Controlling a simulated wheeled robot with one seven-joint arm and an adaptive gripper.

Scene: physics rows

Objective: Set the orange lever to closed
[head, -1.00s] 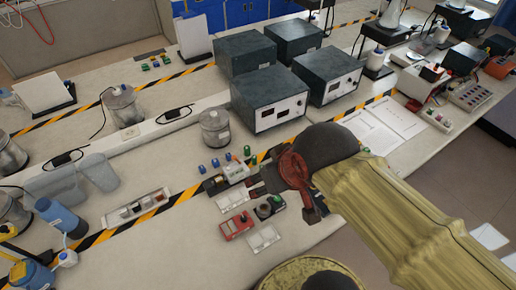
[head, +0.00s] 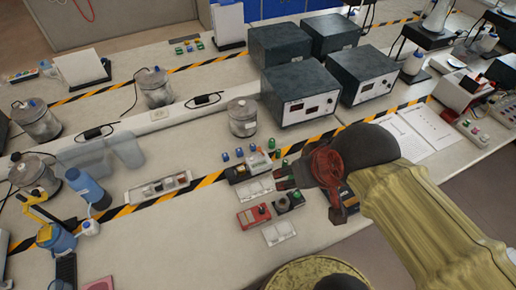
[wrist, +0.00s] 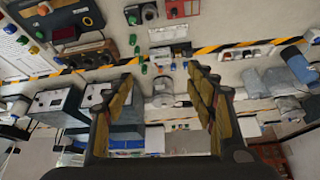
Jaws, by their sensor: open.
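I cannot pick out an orange lever with certainty in either view. A dark box with an orange round part (wrist: 87,21) shows at the top left of the wrist view; whether that part is a lever I cannot tell. My gripper (head: 284,177) is above the bench in the head view, near a small group of control boxes. In the wrist view my gripper (wrist: 160,78) has its two fingers wide apart with nothing between them. A red control box (head: 254,215) and a dark box with a green knob (head: 289,201) sit just below the gripper in the head view.
Large dark instrument boxes (head: 303,100) stand behind the gripper. A metal canister (head: 242,118) and a white switch strip (head: 160,187) are to its left. A blue bottle (head: 88,188) and a yellow-armed device (head: 38,212) stand far left.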

